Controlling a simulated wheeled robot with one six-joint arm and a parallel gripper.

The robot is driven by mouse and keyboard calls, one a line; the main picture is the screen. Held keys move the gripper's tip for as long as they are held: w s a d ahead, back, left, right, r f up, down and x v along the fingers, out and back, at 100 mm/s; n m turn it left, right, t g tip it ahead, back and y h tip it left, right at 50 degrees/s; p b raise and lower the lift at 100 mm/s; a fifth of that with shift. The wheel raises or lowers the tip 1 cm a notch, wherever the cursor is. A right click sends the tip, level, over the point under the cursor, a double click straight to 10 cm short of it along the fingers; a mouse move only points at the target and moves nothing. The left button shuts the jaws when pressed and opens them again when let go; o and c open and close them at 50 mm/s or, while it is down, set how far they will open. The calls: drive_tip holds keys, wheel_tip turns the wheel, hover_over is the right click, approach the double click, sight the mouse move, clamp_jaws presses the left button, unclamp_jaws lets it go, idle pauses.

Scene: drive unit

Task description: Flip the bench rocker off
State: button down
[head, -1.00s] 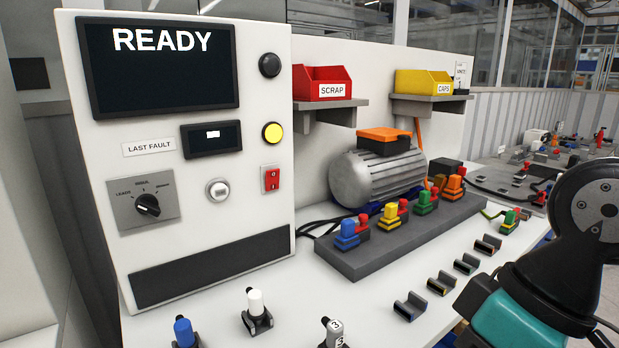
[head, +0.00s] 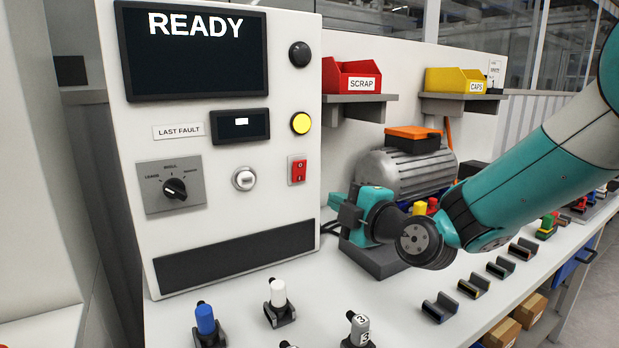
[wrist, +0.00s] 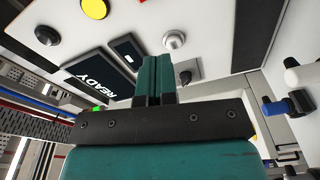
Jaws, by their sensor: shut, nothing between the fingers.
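The bench rocker (head: 298,170) is a small red switch in a pale frame on the right side of the white panel, below the yellow button. Which half is pressed in is too small to tell. In the wrist view only a sliver of red (wrist: 142,2) shows at the top edge, apparently the rocker. My gripper (head: 336,212) is in front of the motor, to the right of and below the rocker in the head view, apart from it. Its teal fingers (wrist: 154,76) are together and empty in the wrist view, pointing towards the panel.
The panel (head: 225,90) also carries a READY screen (head: 195,60), a yellow button (head: 301,123), a round white button (head: 244,179) and a black selector knob (head: 174,188). Blue (head: 206,320) and white (head: 279,295) capped parts stand on the bench below. Red and yellow bins sit on shelves.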

drive_tip(key=t, duration=0.1)
drive_tip(key=w, duration=0.1)
drive_tip(key=w+n+t, duration=0.1)
drive_tip(key=shift+w+d+f+t+h, duration=0.25)
drive_tip(key=shift+d+f+t+h, duration=0.05)
drive_tip(key=p, duration=0.9)
approach(302, 166)
drive_tip(key=x, duration=0.6)
drive_tip(key=shift+r, duration=0.2)
drive_tip(key=shift+w+a+f, duration=0.1)
drive_tip(key=shift+w+a, duration=0.3)
drive_tip(key=shift+w, duration=0.3)
